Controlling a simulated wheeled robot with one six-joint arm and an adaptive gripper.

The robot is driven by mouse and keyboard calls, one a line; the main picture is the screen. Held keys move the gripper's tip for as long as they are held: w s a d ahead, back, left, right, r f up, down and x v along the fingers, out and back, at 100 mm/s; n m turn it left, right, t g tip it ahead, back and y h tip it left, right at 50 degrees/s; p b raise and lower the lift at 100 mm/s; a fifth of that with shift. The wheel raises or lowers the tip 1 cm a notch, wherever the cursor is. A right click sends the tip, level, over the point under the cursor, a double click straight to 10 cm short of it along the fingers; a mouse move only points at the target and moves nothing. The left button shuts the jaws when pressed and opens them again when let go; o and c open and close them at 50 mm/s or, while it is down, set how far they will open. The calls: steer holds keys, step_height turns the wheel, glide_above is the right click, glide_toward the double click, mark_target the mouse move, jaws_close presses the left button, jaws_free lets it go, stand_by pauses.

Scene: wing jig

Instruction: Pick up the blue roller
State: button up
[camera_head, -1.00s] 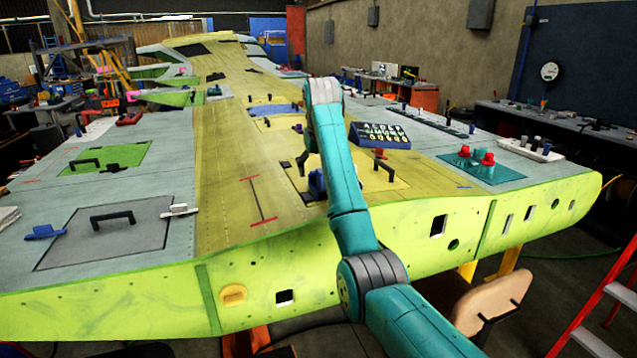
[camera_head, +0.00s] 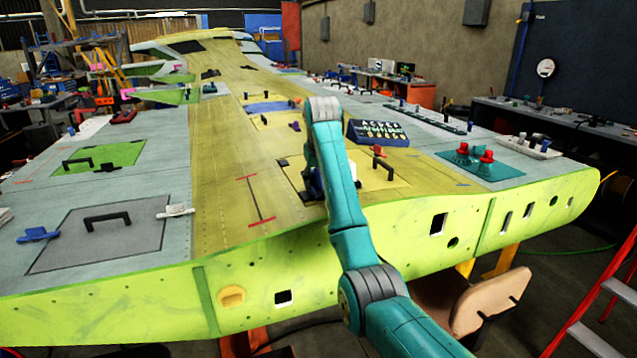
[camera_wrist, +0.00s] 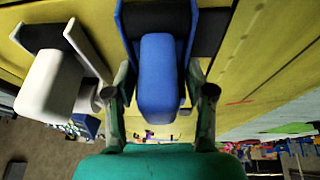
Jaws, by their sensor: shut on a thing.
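The blue roller (camera_wrist: 158,80) fills the middle of the wrist view, its rounded blue handle between my two fingers and its dark roller and blue frame beyond. My gripper (camera_wrist: 160,92) is shut on the handle, one finger on each side. In the head view a dark blue part of it (camera_head: 315,182) shows at the left edge of my teal arm, over the yellow wing skin. My arm hides my gripper there. I cannot tell whether the roller touches the wing.
A white-handled roller (camera_wrist: 50,85) is close on the left in the wrist view. On the wing, a blue box with lettering (camera_head: 377,133), a red-knobbed tool (camera_head: 380,151) and a yellow panel with a black handle (camera_head: 390,180) lie right of my arm. A grey panel (camera_head: 75,243) is at left.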

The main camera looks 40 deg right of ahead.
step_height(320, 180, up, 10)
stand_by(0.6)
steer(key=o, duration=0.6)
steer(key=c, duration=0.3)
steer(key=shift+s, duration=0.1)
